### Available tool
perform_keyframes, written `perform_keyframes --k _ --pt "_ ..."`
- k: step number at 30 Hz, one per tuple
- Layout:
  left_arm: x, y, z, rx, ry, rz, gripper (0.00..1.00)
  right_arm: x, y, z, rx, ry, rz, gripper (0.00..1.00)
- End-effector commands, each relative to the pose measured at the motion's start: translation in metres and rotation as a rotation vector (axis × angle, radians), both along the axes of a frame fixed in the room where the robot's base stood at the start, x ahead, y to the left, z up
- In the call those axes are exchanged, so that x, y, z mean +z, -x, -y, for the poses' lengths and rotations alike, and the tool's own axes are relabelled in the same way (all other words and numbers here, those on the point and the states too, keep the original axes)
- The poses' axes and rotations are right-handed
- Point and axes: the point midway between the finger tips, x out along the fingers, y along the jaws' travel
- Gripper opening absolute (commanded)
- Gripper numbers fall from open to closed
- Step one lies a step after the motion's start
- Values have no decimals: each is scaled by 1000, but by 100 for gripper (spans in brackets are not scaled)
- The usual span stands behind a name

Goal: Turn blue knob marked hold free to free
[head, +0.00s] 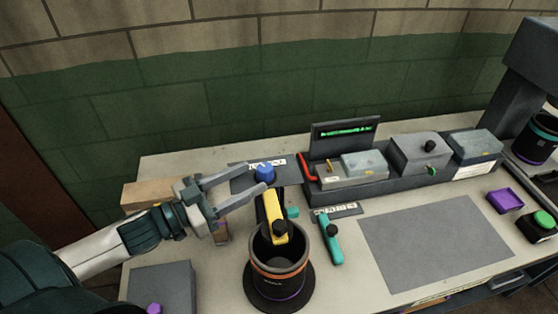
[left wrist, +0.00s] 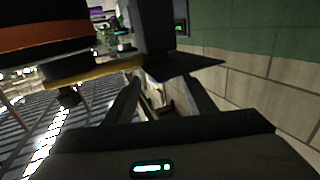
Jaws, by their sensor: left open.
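The blue knob (head: 265,172) sits on a dark plate (head: 285,175) with a white label strip (head: 260,163) behind it. The label's words are too small to read. My left gripper (head: 257,180) comes in from the left. Its two fingers are open, with the tips close to the knob, one at its back left and one at its front left. I cannot tell whether they touch it. In the left wrist view the fingers (left wrist: 158,95) show as spread, and the blue knob cannot be made out there. My right gripper is not in view.
A dark cup with an orange band (head: 278,272) and a yellow-handled tool (head: 273,215) stand just in front of the knob. A teal lever (head: 330,240) is to the right. Grey boxes (head: 420,152) line the back. A grey mat (head: 435,240) lies bare.

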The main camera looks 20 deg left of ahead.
Motion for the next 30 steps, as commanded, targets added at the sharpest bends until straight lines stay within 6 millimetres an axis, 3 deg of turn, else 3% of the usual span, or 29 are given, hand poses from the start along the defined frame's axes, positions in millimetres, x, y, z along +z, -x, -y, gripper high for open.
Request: perform_keyframes --k 21,30 --pt "3 -66 38 1 1 2 50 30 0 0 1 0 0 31" --pt "1 -80 47 1 -1 1 50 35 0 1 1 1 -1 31"
